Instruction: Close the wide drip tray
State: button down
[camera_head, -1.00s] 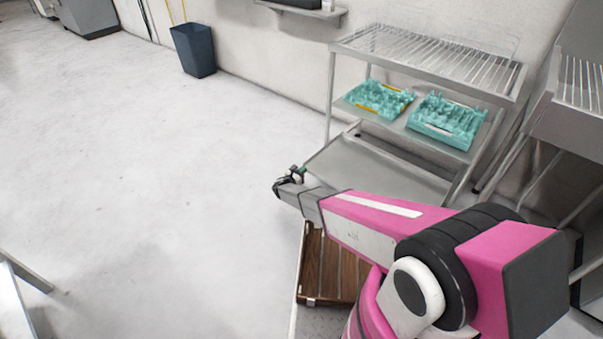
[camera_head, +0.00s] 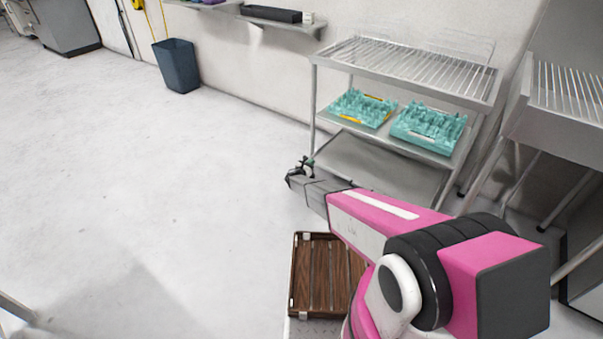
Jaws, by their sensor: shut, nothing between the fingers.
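The wide drip tray (camera_head: 375,165) is the flat grey metal sheet low in the wire-topped rack, under the shelf with the teal egg trays. Its left front corner is close to the rack's left leg, and my arm hides part of its front edge. My gripper (camera_head: 299,171) is shut and empty, at the left front of the drip tray. Whether the fingertips touch the tray cannot be told from this view.
Two teal egg trays (camera_head: 362,108) (camera_head: 428,127) sit on the rack's middle shelf. A second metal rack (camera_head: 563,105) stands close on the right. A brown slatted wooden tray (camera_head: 318,275) is below my arm. The floor to the left is clear up to a blue bin (camera_head: 176,66).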

aim_at(319, 158)
jog(key=x, duration=0.8)
jog(key=shift+w+d, duration=0.1)
jog(key=shift+w, duration=0.15)
jog(key=shift+w, duration=0.15)
jog(key=v, duration=1.5)
jog(key=s+d+r+m+g, duration=1.1)
jog(key=s+d+r+m, duration=0.6)
jog(key=s+d+r, duration=0.4)
jog(key=s+r+m+g+y, duration=0.1)
jog(key=s+r+m+y, duration=0.2)
jog(key=s, duration=0.4)
jog(key=s+d+r+m+g+y, duration=0.1)
jog(key=s+r+m+y, duration=0.2)
jog(key=s+r+m, duration=0.2)
jog(key=s+d+r+m+g+y, duration=0.1)
jog(key=s+r+m+y, duration=0.3)
jog(key=s, duration=0.6)
jog(key=shift+d+r+g, duration=0.2)
jog(key=shift+r+g, duration=0.3)
jog(key=shift+r, duration=0.15)
jog(key=shift+s, duration=0.15)
